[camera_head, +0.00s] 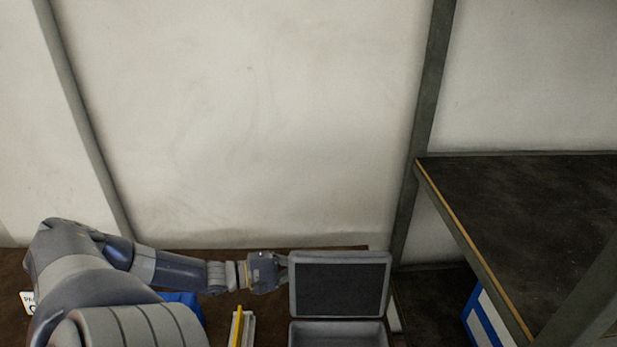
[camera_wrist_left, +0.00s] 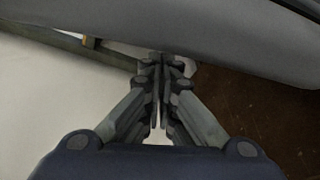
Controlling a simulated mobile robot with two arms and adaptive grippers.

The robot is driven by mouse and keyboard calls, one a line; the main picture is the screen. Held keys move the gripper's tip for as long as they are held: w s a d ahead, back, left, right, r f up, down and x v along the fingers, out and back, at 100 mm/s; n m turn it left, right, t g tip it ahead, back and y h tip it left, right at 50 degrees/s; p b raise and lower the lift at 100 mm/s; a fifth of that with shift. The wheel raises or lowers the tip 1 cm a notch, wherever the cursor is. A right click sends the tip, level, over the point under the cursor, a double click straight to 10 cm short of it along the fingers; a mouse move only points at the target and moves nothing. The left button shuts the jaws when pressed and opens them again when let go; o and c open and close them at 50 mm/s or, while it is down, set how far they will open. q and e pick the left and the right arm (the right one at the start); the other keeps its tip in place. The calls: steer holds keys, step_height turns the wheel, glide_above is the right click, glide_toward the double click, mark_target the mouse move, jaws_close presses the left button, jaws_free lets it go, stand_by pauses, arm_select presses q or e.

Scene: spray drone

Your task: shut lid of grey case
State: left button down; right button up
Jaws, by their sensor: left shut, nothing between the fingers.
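The grey case stands open on the brown table in the head view. Its lid (camera_head: 340,285) is raised, with the dark inner face showing, and its base (camera_head: 337,333) is cut off by the bottom edge. My left gripper (camera_head: 284,267) is at the upper left edge of the lid, partly hidden behind it. In the left wrist view the left gripper (camera_wrist_left: 160,100) is shut and empty, with the fingertips close to a large grey surface, likely the lid's outer side (camera_wrist_left: 200,35). I cannot tell if they touch. My right gripper is not in view.
A yellow and white object (camera_head: 241,328) and a blue object (camera_head: 183,300) lie on the table (camera_head: 235,305) left of the case. A dark shelf (camera_head: 530,200) stands at the right, with a blue and white box (camera_head: 485,315) below it. A pale wall is behind.

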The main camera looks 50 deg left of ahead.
arm_select(q)
steer(key=shift+d, duration=0.1)
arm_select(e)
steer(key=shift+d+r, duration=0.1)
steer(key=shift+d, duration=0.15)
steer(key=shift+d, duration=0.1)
